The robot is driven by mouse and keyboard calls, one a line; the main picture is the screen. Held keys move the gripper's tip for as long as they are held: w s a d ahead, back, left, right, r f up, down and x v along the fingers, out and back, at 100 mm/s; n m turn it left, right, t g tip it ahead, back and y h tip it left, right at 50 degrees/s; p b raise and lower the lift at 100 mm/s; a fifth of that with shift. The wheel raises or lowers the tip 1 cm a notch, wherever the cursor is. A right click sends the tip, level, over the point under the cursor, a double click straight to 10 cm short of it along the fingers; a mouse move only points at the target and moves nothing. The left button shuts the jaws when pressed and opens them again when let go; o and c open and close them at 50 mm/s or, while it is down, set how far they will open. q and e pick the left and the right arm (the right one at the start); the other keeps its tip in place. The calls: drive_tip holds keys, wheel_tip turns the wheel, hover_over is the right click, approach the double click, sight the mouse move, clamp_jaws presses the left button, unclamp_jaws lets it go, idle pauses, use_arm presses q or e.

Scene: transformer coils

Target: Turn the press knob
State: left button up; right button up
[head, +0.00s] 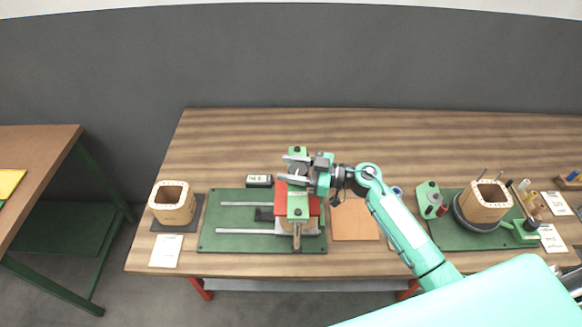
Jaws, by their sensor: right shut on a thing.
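The press (298,206) stands on a green base plate (222,240) near the middle of the table. It has a green top bar, a red block under it and two pale rails running left. I cannot make out how far the knob is turned. My left gripper is not in view.
A wooden coil (173,203) sits on a dark mat at the left. Another coil (485,202) stands in a green fixture (460,235) at the right, with small tools beside it. A small black device (259,181) lies behind the base plate. The table's back strip is clear.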

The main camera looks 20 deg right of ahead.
drive_tip(key=n+g, duration=0.1)
drive_tip(key=g, duration=0.1)
drive_tip(key=n+g+y+b, duration=0.1)
drive_tip(key=g, duration=0.1)
drive_tip(key=shift+s+f+n+y, duration=0.1)
drive_tip(key=shift+n+y, duration=0.2)
drive_tip(key=shift+n, duration=0.1)
drive_tip(key=n+g+b, duration=0.1)
drive_tip(key=g, duration=0.2)
drive_tip(key=shift+s+f+n, duration=0.1)
drive_tip(key=shift+n, duration=0.3)
drive_tip(key=n+g+h+b, duration=0.1)
drive_tip(key=n+g+b, duration=0.2)
drive_tip(key=g, duration=0.1)
drive_tip(key=s+n+g+h+b, duration=0.1)
drive_tip(key=n+g+b, duration=0.1)
drive_tip(key=g+b, duration=0.1)
drive_tip(key=n+g+h+b, duration=0.1)
drive_tip(key=n+g+b, duration=0.2)
drive_tip(key=g, duration=0.2)
drive_tip(key=shift+s+d+n+g+h+b, duration=0.15)
drive_tip(key=shift+s+n+g+h+b, duration=0.05)
drive_tip(key=shift+n+g+h+b, duration=0.15)
drive_tip(key=shift+s+d+n+g+h+b, duration=0.1)
drive_tip(key=shift+s+n+g+h+b, duration=0.1)
drive_tip(key=shift+n+g+h+b, duration=1)
drive_tip(key=shift+h, duration=0.25)
drive_tip(key=o, duration=1)
drive_tip(key=shift+r, duration=0.2)
